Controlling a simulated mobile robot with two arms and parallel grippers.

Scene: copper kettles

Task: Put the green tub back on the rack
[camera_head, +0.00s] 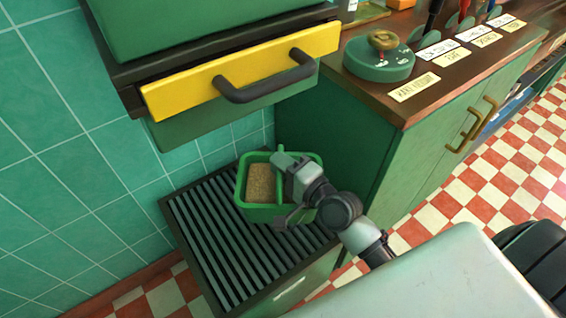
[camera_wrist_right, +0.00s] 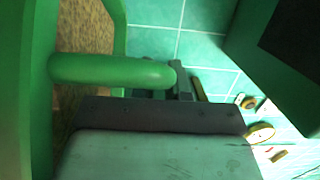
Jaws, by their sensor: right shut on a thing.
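The green tub (camera_head: 262,213) holds brown grainy stuff and is over the dark slatted rack (camera_head: 215,262), near its back right part. It looks upright. I cannot tell whether its base touches the slats. My right gripper (camera_head: 284,184) is shut on the tub's green handle, at the tub's right side. In the right wrist view the rounded handle (camera_wrist_right: 105,70) runs into the jaw, and the tub's wall and contents fill the left. The gripper hides part of the tub's right side. My left gripper is not in view.
A green cabinet (camera_head: 330,140) stands close behind and right of the rack. A yellow-fronted drawer with a dark handle (camera_head: 265,85) overhangs the back left. A green round lid (camera_head: 380,62) and labels lie on the counter. The rack's front left slats are bare.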

